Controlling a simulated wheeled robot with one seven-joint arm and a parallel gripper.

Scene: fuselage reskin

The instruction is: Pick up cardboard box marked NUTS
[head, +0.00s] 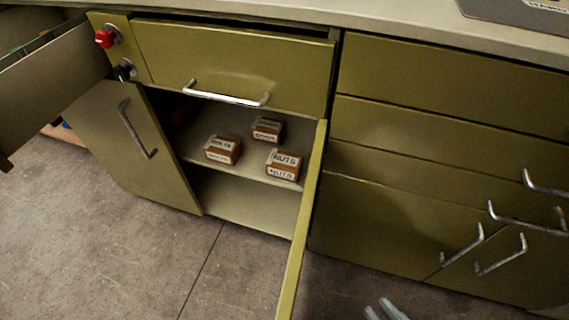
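The cardboard box marked NUTS (283,165) sits upright on the shelf inside the open cabinet, at the right of three small brown boxes. My gripper (386,308) shows only as two grey fingertips at the bottom edge, right of centre. The fingertips look a little apart, with nothing seen between them. The gripper is outside the cabinet, below and to the right of the NUTS box, on the other side of the open right door.
A box marked BOLTS (222,149) and another small box (267,129) share the shelf (210,170). The left door (135,145) and right door (303,230) stand open. A drawer (50,80) juts out upper left. Floor (150,270) in front is clear.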

